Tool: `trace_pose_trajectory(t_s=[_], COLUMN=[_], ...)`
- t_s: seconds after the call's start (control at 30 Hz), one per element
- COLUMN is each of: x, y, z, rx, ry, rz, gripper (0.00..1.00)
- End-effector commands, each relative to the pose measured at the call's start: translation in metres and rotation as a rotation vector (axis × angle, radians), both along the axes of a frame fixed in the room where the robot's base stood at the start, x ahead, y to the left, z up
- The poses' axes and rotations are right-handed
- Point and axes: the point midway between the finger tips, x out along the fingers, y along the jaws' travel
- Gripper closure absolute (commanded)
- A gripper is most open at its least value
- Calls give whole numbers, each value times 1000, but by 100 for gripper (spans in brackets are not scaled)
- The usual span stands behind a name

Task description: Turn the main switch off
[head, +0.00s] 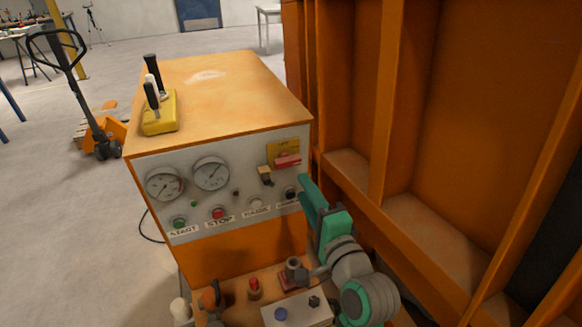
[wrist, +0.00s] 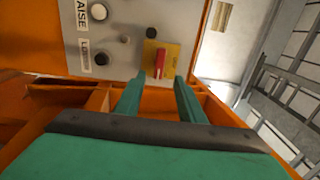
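The main switch is a red handle (head: 288,160) on a yellow plate (head: 276,148), at the upper right of the grey control panel (head: 236,200). In the head view the handle lies roughly level. In the wrist view the red handle (wrist: 160,64) and yellow plate (wrist: 172,54) show just beyond my fingertips. My gripper (head: 306,186) is at the panel's right side, below and right of the switch. Its green fingers (wrist: 160,80) are open, with the handle seen between the tips. Nothing is held. The remaining gap to the handle is hard to judge.
Two gauges (head: 211,174), a green button (head: 179,222) and a red stop button (head: 218,212) are on the panel. A yellow lever block (head: 160,112) stands on the orange cabinet top (head: 225,85). A tall orange ribbed wall (head: 440,130) rises close on the right.

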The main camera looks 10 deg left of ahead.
Motion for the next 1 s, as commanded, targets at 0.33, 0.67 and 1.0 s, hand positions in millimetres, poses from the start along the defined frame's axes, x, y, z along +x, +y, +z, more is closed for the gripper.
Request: trace_pose_trajectory(t_s=[0.33, 0.67, 1.0], x=[49, 80, 83], y=[33, 54, 56], z=[0, 0, -1], rx=[0, -2, -2], ry=[0, -1, -1], rz=[1, -1, -2], gripper=[64, 64, 64])
